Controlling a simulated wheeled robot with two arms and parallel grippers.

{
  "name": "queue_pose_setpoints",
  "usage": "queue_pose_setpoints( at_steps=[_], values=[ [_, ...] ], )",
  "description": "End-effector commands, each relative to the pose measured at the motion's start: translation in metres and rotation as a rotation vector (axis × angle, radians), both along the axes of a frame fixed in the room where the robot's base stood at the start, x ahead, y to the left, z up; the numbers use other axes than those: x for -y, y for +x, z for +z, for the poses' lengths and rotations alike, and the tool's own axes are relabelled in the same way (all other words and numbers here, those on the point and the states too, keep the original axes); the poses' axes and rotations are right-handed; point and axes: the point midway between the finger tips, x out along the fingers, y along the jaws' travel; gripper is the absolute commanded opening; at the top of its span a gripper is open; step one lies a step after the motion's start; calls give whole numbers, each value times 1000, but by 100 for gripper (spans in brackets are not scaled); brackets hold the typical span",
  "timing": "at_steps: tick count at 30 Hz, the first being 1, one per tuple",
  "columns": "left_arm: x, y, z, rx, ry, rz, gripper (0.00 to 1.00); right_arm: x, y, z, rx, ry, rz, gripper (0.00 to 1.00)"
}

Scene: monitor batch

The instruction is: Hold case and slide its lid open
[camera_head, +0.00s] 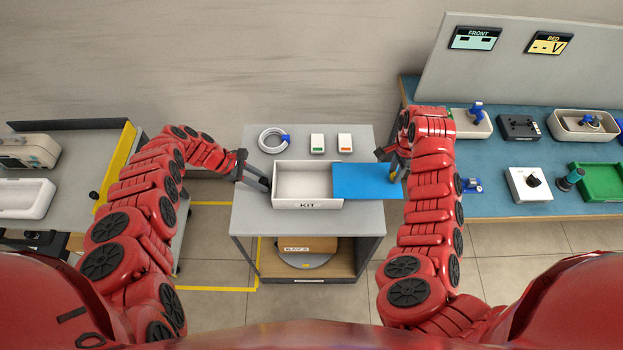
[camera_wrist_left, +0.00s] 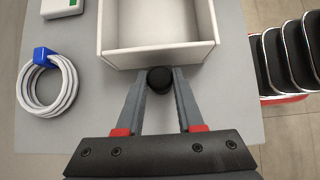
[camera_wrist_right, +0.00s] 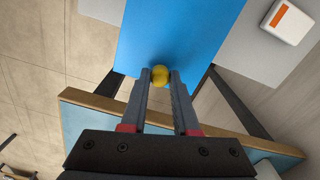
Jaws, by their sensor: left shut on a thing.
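The white case (camera_head: 308,206), marked KIT, sits on the small grey table with its empty inside showing. The blue lid (camera_head: 367,181) sticks out to the right of the case, and only its left edge overlaps the case's right end. My left gripper (camera_head: 268,185) is shut on a black knob (camera_wrist_left: 160,79) at the case's left end. My right gripper (camera_head: 401,168) has its fingers on both sides of a yellow knob (camera_wrist_right: 160,75) at the lid's outer end and looks shut on it. The lid also shows in the right wrist view (camera_wrist_right: 180,35).
A coiled white cable (camera_head: 268,143) with a blue clip and two small white boxes (camera_head: 317,143) (camera_head: 345,143) lie behind the case. A blue-topped bench (camera_head: 480,205) with several parts and trays stands at right. Another table (camera_head: 75,225) is at left. The table's front strip is clear.

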Motion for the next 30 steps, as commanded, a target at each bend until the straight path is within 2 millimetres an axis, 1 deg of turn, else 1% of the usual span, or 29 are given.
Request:
queue_pose_setpoints(
  at_steps=[1,3,6,14,19,23,27,30],
  values=[
    [-1,0,0,0,2,1,0,2,0,0,1,-3,-2,36],
    [-1,0,0,0,2,1,0,1,0,0,1,-2,-2,49],
    [-1,0,0,0,2,1,0,1,0,0,0,-1,-1,64],
    [-1,0,0,-1,1,1,0,0,0,0,0,0,0,64],
    [0,0,0,0,1,0,0,0,0,8,0,1,0,64],
    [0,0,0,0,1,0,0,1,1,26,6,-3,1,64],
    [0,0,0,0,1,0,0,1,1,52,6,-3,-1,64],
    [0,0,0,0,0,0,0,0,1,68,4,0,1,64]
  ],
)
